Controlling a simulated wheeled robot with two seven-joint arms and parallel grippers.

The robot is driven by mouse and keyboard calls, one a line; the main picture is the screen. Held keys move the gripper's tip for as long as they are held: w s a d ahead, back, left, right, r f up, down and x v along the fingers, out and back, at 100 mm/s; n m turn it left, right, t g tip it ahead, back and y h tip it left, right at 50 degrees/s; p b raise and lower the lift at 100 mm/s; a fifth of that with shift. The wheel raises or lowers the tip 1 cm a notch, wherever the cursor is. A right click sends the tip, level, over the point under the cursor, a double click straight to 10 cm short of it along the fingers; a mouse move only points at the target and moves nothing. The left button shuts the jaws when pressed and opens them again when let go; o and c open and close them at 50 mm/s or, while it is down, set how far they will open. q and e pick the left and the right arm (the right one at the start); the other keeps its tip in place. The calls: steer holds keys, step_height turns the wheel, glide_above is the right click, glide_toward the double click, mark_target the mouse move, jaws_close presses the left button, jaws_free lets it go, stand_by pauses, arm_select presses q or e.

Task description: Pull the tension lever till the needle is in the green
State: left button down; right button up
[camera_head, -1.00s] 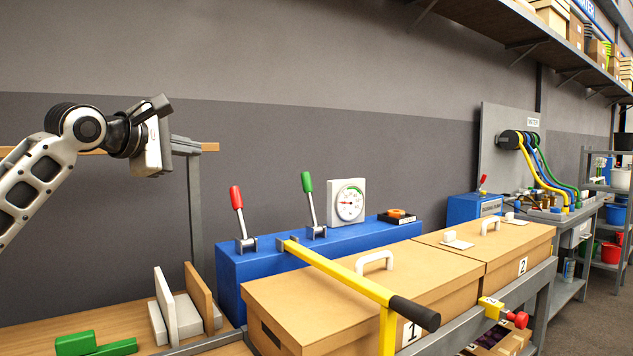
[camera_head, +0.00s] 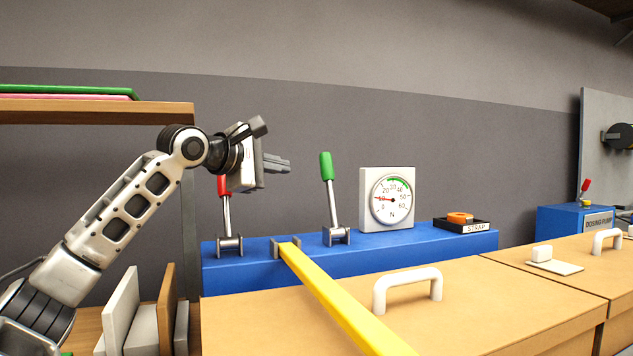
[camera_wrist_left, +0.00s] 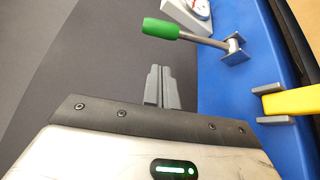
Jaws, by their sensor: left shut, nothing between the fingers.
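A lever with a green handle (camera_head: 326,166) and one with a red handle (camera_head: 224,187) stand on the blue housing (camera_head: 385,240); both lean slightly left. The white gauge (camera_head: 365,205) is marked N; its red needle points left, near 10, and its green band is at the top of the scale. My left gripper (camera_head: 276,163) is shut and empty, between the two levers in the picture, partly covering the red handle. In the left wrist view its fingers (camera_wrist_left: 160,86) are together, apart from the green handle (camera_wrist_left: 160,28). My right gripper is out of view.
An orange strap roll (camera_head: 460,218) sits right of the gauge. A wooden shelf (camera_head: 90,111) is behind my left arm. Open space lies above the housing.

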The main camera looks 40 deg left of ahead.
mark_target(329, 192)
arm_select(q)
steer(key=w+f+p, duration=0.1)
steer(key=w+p, duration=0.1)
steer(key=w, duration=0.8)
steer(key=shift+a+f, duration=0.15)
steer(key=shift+f, duration=0.15)
steer(key=shift+s, duration=0.1)
